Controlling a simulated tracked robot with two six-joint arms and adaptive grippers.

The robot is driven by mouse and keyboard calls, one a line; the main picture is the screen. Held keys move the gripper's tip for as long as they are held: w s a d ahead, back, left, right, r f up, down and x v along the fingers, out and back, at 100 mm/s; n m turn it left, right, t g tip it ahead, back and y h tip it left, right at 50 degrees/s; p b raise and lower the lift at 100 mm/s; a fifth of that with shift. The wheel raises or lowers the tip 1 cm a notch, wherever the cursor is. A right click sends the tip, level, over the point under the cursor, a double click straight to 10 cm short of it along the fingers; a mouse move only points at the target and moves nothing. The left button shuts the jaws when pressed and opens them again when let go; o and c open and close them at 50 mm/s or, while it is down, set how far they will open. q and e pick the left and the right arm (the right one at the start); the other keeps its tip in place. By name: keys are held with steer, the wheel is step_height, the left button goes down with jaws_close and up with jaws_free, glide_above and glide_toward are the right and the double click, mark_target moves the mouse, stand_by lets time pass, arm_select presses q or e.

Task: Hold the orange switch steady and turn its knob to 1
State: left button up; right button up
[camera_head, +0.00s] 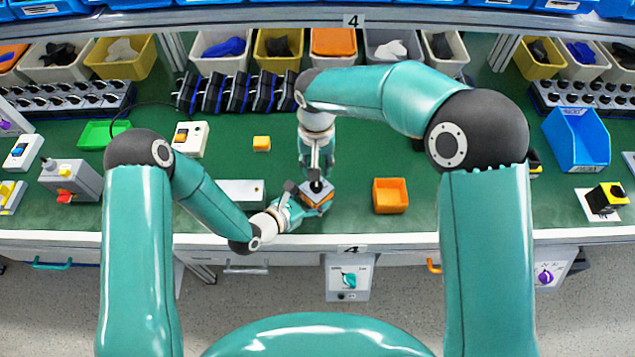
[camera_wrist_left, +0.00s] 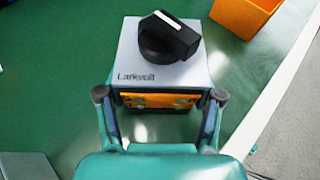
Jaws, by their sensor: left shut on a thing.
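The orange switch (camera_head: 318,198) is a block with an orange base, a grey top plate marked "Larkvolt" and a black rotary knob (camera_wrist_left: 168,38) with a white pointer line. My left gripper (camera_head: 303,200) is shut on its orange sides, one finger on each side, as the left wrist view shows (camera_wrist_left: 160,103). In that view the knob is uncovered and its line slants up and left. No position numbers are readable. My right gripper (camera_head: 317,172) points down just above the knob in the head view, its fingers apart. It is not seen in the left wrist view.
An orange open box (camera_head: 390,196) stands right of the switch. A grey box (camera_head: 240,192) lies left, near my left forearm. A small orange block (camera_head: 261,143) and a cream switch box (camera_head: 190,139) lie farther back. The table's front edge (camera_head: 390,239) is close.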

arm_select(q)
steer(key=o, duration=1.2)
steer(key=shift+o, duration=0.2)
steer(key=shift+s+a, duration=0.1)
steer(key=v, duration=1.1)
steer(key=shift+s+a+r, duration=0.1)
steer(key=shift+s+a, duration=0.15)
steer(key=shift+a, duration=0.05)
